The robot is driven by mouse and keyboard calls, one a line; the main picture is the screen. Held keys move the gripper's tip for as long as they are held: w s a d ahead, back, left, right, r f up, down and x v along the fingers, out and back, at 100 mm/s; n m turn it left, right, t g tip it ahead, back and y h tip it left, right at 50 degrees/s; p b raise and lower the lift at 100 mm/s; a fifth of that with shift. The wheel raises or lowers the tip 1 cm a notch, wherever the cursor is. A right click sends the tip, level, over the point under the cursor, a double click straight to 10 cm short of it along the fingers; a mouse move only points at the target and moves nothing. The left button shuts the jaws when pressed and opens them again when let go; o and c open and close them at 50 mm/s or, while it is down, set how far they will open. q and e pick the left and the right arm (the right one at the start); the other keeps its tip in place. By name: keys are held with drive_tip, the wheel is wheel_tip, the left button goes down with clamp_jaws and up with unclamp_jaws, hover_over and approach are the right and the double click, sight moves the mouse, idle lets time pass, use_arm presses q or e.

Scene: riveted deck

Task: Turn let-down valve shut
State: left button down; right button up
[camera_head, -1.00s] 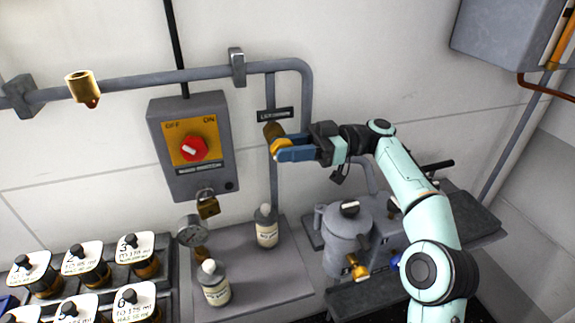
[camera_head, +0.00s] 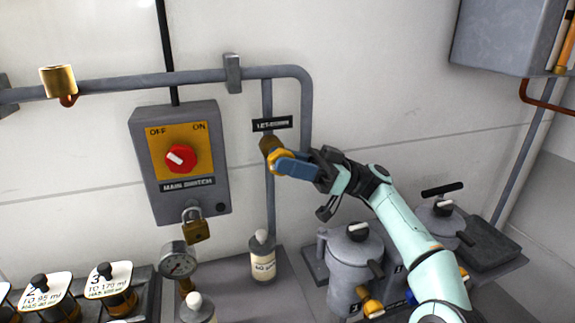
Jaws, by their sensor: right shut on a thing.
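The let-down valve (camera_head: 268,144) is a brass-coloured fitting with a yellow handle, on a thin vertical pipe just under the black "LET-DOWN" label (camera_head: 272,124). My right gripper (camera_head: 283,163) reaches in from the right and is shut on the valve's yellow handle (camera_head: 274,158). Its blue fingers hide part of the handle, so I cannot tell how far it is turned. My left gripper is not in view.
The main switch box (camera_head: 180,162) with a red knob hangs left of the valve, a padlock (camera_head: 195,226) below it. A grey cabinet (camera_head: 505,35) is at upper right.

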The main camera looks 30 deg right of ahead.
drive_tip(key=shift+r, duration=0.25)
drive_tip(key=o, duration=0.9)
drive_tip(key=shift+o, duration=0.3)
drive_tip(key=shift+f, duration=0.1)
drive_tip(key=shift+f, duration=0.1)
drive_tip(key=shift+d+f, duration=0.1)
drive_tip(key=shift+d, duration=0.15)
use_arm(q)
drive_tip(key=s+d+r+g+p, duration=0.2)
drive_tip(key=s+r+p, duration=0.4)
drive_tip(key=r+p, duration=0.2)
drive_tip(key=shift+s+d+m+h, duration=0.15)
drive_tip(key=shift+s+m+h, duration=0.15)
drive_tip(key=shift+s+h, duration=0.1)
use_arm(e)
drive_tip(key=s+d, duration=0.3)
drive_tip(key=d, duration=1)
drive_tip(key=shift+s+d+f, duration=0.25)
drive_tip(key=shift+d+f, duration=0.15)
